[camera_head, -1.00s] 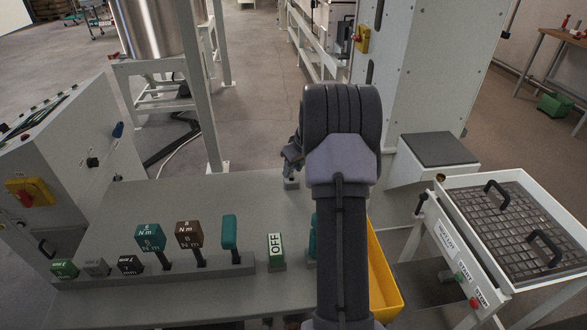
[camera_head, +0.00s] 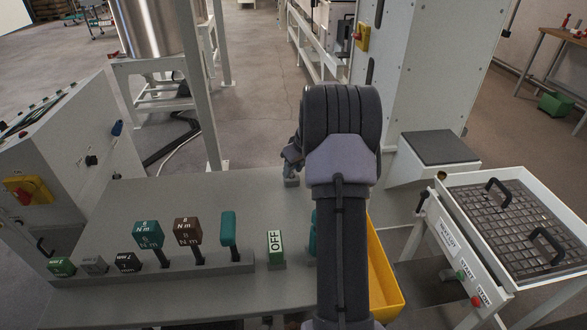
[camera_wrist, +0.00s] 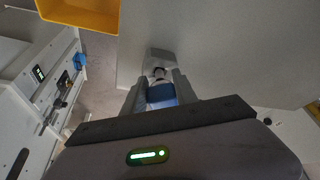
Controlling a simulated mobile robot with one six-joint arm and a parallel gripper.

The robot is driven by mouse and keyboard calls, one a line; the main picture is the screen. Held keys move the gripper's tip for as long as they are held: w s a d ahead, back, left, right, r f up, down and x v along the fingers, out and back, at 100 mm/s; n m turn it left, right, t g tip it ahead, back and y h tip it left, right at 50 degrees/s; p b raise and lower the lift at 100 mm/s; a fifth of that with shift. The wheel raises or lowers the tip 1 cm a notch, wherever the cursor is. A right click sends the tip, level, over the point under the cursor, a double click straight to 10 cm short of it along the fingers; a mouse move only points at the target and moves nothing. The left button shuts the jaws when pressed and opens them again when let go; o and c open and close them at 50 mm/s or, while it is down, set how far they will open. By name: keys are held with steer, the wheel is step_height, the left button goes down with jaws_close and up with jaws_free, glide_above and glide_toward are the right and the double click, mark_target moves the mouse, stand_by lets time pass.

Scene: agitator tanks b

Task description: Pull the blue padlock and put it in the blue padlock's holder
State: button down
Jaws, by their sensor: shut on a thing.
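The blue padlock (camera_wrist: 161,95) shows in the wrist view between the two fingers of my gripper (camera_wrist: 160,88), which is shut on it. A small grey block (camera_wrist: 161,58), which looks like a holder, is just beyond the padlock, with a metal part between them; I cannot tell whether they touch. In the head view my gripper (camera_head: 291,158) is at the far side of the grey table, above a small grey block (camera_head: 291,182). My arm hides part of the gripper there, and the padlock cannot be made out.
The grey table (camera_head: 205,285) carries torque tools (camera_head: 188,232) in a rack (camera_head: 150,270) and a green OFF block (camera_head: 276,248). A yellow bin (camera_head: 385,285) hangs at its right side. A white cabinet (camera_head: 50,190) stands left. The table's middle is clear.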

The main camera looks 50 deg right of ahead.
steer(key=shift+f, duration=0.4)
steer(key=c, duration=0.9)
jaws_free()
steer(key=shift+a+f, duration=0.1)
steer(key=shift+s, duration=0.1)
